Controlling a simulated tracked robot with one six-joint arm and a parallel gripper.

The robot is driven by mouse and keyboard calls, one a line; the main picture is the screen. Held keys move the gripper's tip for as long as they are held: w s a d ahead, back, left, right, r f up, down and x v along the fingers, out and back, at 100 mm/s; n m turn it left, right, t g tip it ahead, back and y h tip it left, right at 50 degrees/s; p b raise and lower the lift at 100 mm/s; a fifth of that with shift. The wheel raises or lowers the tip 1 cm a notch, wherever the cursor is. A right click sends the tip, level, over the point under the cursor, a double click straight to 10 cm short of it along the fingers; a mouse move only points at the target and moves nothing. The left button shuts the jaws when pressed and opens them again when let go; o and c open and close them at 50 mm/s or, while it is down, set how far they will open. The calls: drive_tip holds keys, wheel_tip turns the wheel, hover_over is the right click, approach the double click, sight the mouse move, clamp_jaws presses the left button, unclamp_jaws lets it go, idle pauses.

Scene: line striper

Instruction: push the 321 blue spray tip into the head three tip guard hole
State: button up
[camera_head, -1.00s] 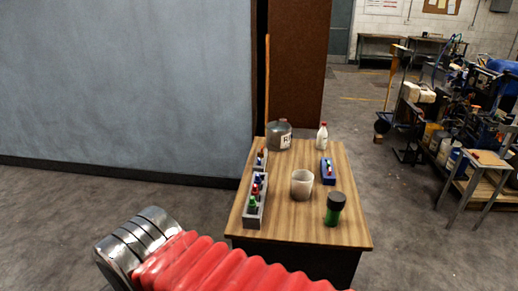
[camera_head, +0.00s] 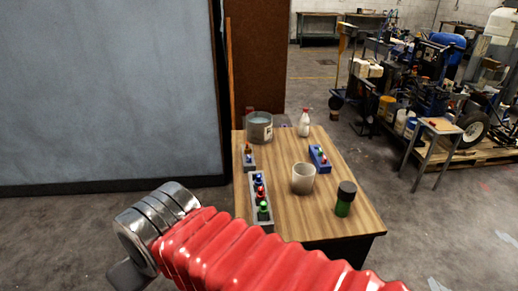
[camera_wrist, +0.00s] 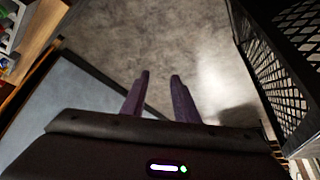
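Several small coloured tips, blue, red and green, stand in the long grey rack (camera_head: 252,190) on the left side of the wooden table. A blue tip (camera_head: 258,177) sits near the rack's far end; its number cannot be read. A blue holder (camera_head: 319,158) with small coloured tips stands at the table's right. The line striper (camera_head: 440,75) appears to be the machine on a pallet at the far right; its head three and tip guard hole cannot be made out. My gripper (camera_wrist: 158,78) is open and empty in the wrist view, with bare floor beyond its fingers.
The wooden table (camera_head: 285,215) also holds a metal can (camera_head: 259,127), a white bottle (camera_head: 304,123), a beige cup (camera_head: 303,178) and a dark-capped green jar (camera_head: 345,199). A small stool (camera_head: 437,140) stands before the pallet. Black mesh (camera_wrist: 290,60) is close at right in the wrist view.

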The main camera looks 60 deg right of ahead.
idle(0.3)
drive_tip(key=w+d+r+m+t, duration=0.1)
drive_tip(key=w+d+m, duration=0.1)
drive_tip(key=w+d, duration=1.8)
drive_tip(key=m+h, duration=0.4)
approach(250, 158)
drive_tip(key=shift+s+r, duration=0.25)
drive_tip(key=shift+s, duration=0.15)
drive_tip(key=shift+x, duration=5)
